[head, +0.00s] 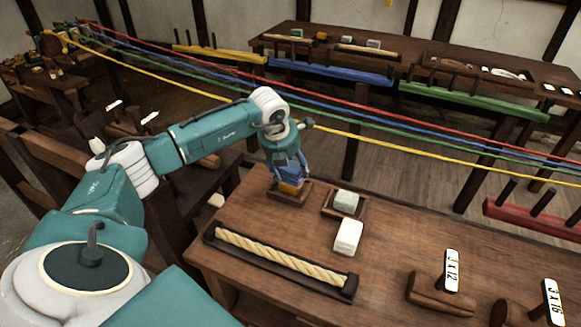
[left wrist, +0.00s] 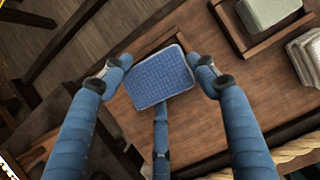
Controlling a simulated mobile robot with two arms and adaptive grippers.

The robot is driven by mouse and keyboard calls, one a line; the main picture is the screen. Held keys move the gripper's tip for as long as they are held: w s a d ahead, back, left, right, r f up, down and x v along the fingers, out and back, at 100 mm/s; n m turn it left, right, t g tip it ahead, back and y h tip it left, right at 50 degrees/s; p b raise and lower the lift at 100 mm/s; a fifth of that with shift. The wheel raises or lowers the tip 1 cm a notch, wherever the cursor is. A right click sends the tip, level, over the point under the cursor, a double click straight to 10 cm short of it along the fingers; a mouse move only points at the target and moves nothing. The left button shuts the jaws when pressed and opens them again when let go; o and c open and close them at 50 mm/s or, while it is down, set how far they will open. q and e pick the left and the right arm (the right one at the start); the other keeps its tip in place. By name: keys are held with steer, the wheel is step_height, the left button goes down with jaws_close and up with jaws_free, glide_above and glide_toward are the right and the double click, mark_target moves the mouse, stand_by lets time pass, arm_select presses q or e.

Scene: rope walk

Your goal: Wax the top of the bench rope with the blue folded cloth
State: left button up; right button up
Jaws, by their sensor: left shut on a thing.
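My left gripper (head: 289,177) is shut on the blue folded cloth (left wrist: 160,77), which sits between its fingers in the left wrist view. In the head view the gripper points down over an orange block (head: 291,188) in a small dark tray (head: 303,197); whether the cloth touches the block cannot be told. The pale twisted bench rope (head: 280,256) lies in a long dark holder (head: 345,290) near the bench's front left, to the front of the gripper. A bit of the rope shows at the lower right of the left wrist view (left wrist: 288,156). My right gripper is not in view.
On the bench (head: 390,278), a pale green block (head: 346,201) sits in a second tray and a white folded cloth (head: 348,237) lies in front of it. Wooden tools with labels (head: 440,293) stand at right. Coloured strands (head: 400,146) stretch behind the bench.

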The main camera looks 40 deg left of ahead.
mark_target(290, 167)
arm_select(q)
steer(key=shift+r+p, duration=1.9)
steer(key=shift+r, duration=1.55)
steer(key=s+d+r+m+g+h, duration=0.1)
steer(key=s+d+m+h, duration=0.15)
steer(key=d+m, duration=0.35)
steer(key=s+d+m+g+h, duration=0.1)
steer(key=s+d+m+g, duration=0.1)
steer(key=s+d+m, duration=0.35)
steer(key=s+d+r+m+g+h, duration=0.1)
steer(key=s+d+m+h, duration=0.1)
steer(key=d+m, duration=0.55)
steer(key=s+d+r+m+g+y, duration=0.2)
steer(key=s+m, duration=0.4)
steer(key=m, duration=0.3)
steer(key=s+d+r+m+g+y, duration=0.2)
steer(key=s+d+m+y, duration=0.1)
steer(key=s+m, duration=0.4)
steer(key=m, duration=0.2)
steer(key=shift+s+d+m+g, duration=0.2)
steer(key=shift+d+m+g, duration=0.05)
steer(key=shift+m+g, duration=0.15)
